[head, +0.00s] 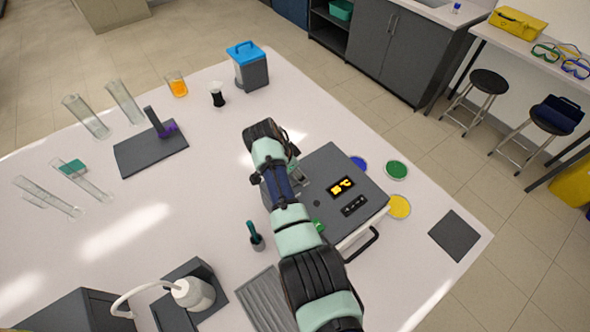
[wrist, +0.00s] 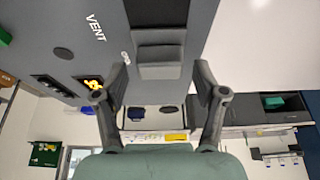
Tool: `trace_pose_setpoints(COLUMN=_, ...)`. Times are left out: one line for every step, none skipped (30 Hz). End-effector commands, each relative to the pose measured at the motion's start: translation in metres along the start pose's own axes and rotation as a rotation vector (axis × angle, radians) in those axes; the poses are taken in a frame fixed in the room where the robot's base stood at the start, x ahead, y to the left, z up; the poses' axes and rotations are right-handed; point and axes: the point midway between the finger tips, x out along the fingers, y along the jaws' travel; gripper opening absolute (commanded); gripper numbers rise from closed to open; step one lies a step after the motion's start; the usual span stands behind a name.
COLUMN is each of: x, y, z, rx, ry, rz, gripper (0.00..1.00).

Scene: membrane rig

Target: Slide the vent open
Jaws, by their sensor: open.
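The rig (head: 330,165) is a dark grey box with an amber display on the white table. Its face fills the upper left of the wrist view, with the white word VENT (wrist: 95,27). A grey block-like vent slider (wrist: 160,55) stands out beside that label, below a darker recessed strip (wrist: 160,12). My gripper (wrist: 161,72) is open, with one finger to each side of the slider in the picture. Gaps show between the fingers and the slider; I cannot tell the depth between them. In the head view my arm hides most of the gripper and the vent.
A green dish (head: 396,170), a yellow dish (head: 399,207) and a blue dish lie right of the rig. A green-handled tool in a small holder (head: 256,238) stands left of my arm. A blue-lidded container (head: 248,66) stands at the back.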

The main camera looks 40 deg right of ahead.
Motion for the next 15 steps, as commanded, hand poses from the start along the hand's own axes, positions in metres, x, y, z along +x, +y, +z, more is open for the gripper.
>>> trace_pose_setpoints(x=-0.001, y=0.000, z=0.000, rx=0.000, ry=0.000, rz=-0.001, gripper=0.71)
trace_pose_setpoints(x=-0.003, y=0.000, z=0.000, rx=0.000, ry=0.000, rz=-0.001, gripper=0.71)
trace_pose_setpoints(x=-0.006, y=-0.001, z=0.000, rx=0.000, ry=0.000, rz=-0.002, gripper=0.71)
trace_pose_setpoints(x=-0.009, y=-0.001, z=0.000, rx=0.000, ry=0.001, rz=-0.003, gripper=0.71)
trace_pose_setpoints(x=-0.014, y=-0.001, z=0.000, rx=0.001, ry=0.001, rz=-0.003, gripper=0.71)
trace_pose_setpoints(x=-0.022, y=-0.002, z=0.000, rx=0.000, ry=0.001, rz=-0.005, gripper=0.71)
trace_pose_setpoints(x=-0.029, y=-0.001, z=0.000, rx=0.000, ry=0.001, rz=-0.005, gripper=0.71)
trace_pose_setpoints(x=-0.036, y=-0.001, z=0.000, rx=0.000, ry=0.001, rz=-0.006, gripper=0.71)
trace_pose_setpoints(x=-0.047, y=-0.002, z=0.000, rx=0.000, ry=0.001, rz=-0.006, gripper=0.71)
trace_pose_setpoints(x=-0.055, y=-0.002, z=0.000, rx=0.000, ry=0.001, rz=-0.006, gripper=0.71)
trace_pose_setpoints(x=-0.062, y=-0.001, z=0.000, rx=0.001, ry=0.001, rz=-0.005, gripper=0.71)
trace_pose_setpoints(x=-0.073, y=-0.001, z=0.000, rx=0.001, ry=0.001, rz=-0.005, gripper=0.71)
trace_pose_setpoints(x=-0.080, y=-0.001, z=0.000, rx=0.000, ry=0.001, rz=-0.005, gripper=0.71)
trace_pose_setpoints(x=-0.087, y=-0.002, z=0.000, rx=0.000, ry=0.001, rz=-0.005, gripper=0.71)
trace_pose_setpoints(x=-0.095, y=-0.001, z=0.000, rx=0.000, ry=0.000, rz=-0.004, gripper=0.71)
